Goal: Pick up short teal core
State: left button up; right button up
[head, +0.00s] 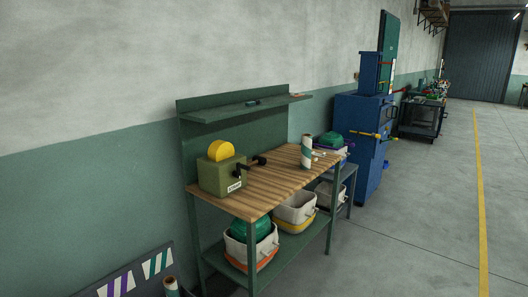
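Neither of my grippers is in view. An upright core (306,154), white with a teal band, stands on the wooden top of the green workbench (255,186), near its right end. A second core (171,286), with a pale brown upper part and teal below, stands at the bottom left beside a dark panel; its lower part is cut off by the picture's edge. I cannot tell from this view which one is the short teal core.
An olive box with a yellow disc and crank (221,172) sits on the bench's left end. White bins (295,209) stand on the lower shelf. A striped dark panel (135,275) is at lower left. A blue cabinet (358,130) stands beyond. The floor at right (420,220) is clear.

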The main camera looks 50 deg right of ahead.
aim_at(306, 140)
jog(key=l+u, duration=0.1)
jog(key=u, duration=0.4)
jog(key=l+u, duration=0.1)
jog(key=u, duration=0.35)
jog(key=k+u, duration=0.1)
jog(key=u, duration=0.4)
jog(key=k+l+u, duration=0.1)
jog(key=u, duration=0.85)
jog(key=k+l+u, duration=0.1)
jog(key=u, duration=0.3)
jog(key=k+u, duration=0.2)
jog(key=u, duration=0.15)
jog(key=k+l+u, duration=0.1)
jog(key=u, duration=0.3)
jog(key=k+u, duration=0.2)
jog(key=u, duration=0.15)
jog(key=k+l+z, duration=0.15)
jog(key=k, duration=0.45)
jog(key=k+l+z, duration=0.1)
jog(key=z, duration=1.55)
jog(key=k+l, duration=0.05)
jog(key=l, duration=0.05)
